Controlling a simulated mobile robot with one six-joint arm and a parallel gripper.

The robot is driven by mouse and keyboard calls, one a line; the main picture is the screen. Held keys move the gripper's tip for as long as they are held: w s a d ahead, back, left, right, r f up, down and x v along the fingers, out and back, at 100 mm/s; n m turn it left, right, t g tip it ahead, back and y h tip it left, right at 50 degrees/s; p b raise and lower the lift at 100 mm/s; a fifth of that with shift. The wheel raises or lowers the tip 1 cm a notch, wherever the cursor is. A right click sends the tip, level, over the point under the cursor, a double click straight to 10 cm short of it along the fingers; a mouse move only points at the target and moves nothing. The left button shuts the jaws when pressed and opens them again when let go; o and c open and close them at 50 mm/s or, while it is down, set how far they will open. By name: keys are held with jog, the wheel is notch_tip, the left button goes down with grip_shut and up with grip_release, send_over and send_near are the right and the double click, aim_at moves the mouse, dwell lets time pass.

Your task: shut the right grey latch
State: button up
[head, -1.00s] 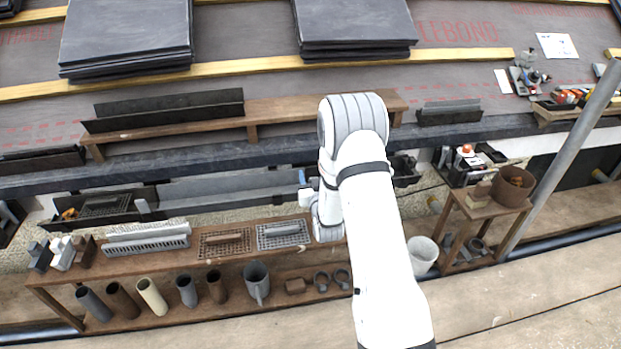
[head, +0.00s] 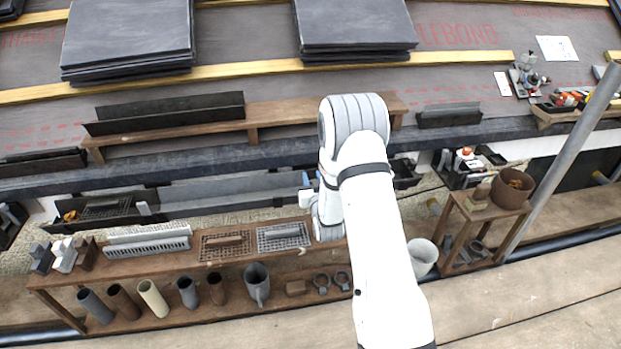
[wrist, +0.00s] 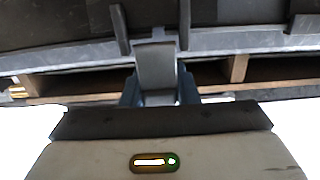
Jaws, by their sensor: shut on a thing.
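In the wrist view a flat grey piece, which looks like the grey latch (wrist: 156,64), stands between the blue-grey fingers of my gripper (wrist: 159,88). The fingers are closed against its sides. Its upper end lies at the edge of the dark gutter (wrist: 60,32), between two dark upright strips. I cannot tell whether the latch is fully down. In the head view my gripper (head: 307,180) is at the grey middle length of gutter (head: 225,191), below the eave. My arm hides the right joint and the latch there.
A low wooden bench (head: 130,262) with pipes and grilles stands below the gutter. A small wooden stand (head: 470,212) with a brown pot and a white bucket (head: 422,255) are to the right. A grey pole (head: 560,160) slants up at the far right.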

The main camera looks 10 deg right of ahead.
jog(key=g+p, duration=0.2)
jog(key=shift+w+a+r+p, duration=0.1)
jog(key=shift+w+r+p, duration=0.05)
jog(key=shift+w+p, duration=0.25)
jog(key=shift+o, duration=0.2)
jog(key=g+p, duration=0.2)
jog(key=p, duration=0.1)
jog(key=shift+w+f+g, duration=0.35)
jog(key=shift+w+g, duration=0.05)
jog(key=f+g+p, duration=0.1)
jog(key=g+p, duration=0.1)
jog(key=w+f+g+p, duration=0.1)
jog(key=g+p, duration=0.2)
jog(key=shift+f, duration=0.1)
jog(key=shift+c, duration=0.2)
jog(key=shift+o, duration=0.2)
jog(key=f+g+p, duration=0.1)
jog(key=g, duration=0.2)
jog(key=shift+w+f+g+p, duration=0.1)
jog(key=shift+f+g+p, duration=0.25)
jog(key=shift+g+p, duration=0.05)
jog(key=shift+f+g, duration=0.55)
jog(key=shift+g, duration=0.55)
jog(key=shift+c, duration=0.2)
jog(key=shift+s+f+g, duration=0.25)
jog(key=shift+f+g, duration=0.05)
jog(key=shift+g, duration=0.5)
jog(key=o, duration=1)
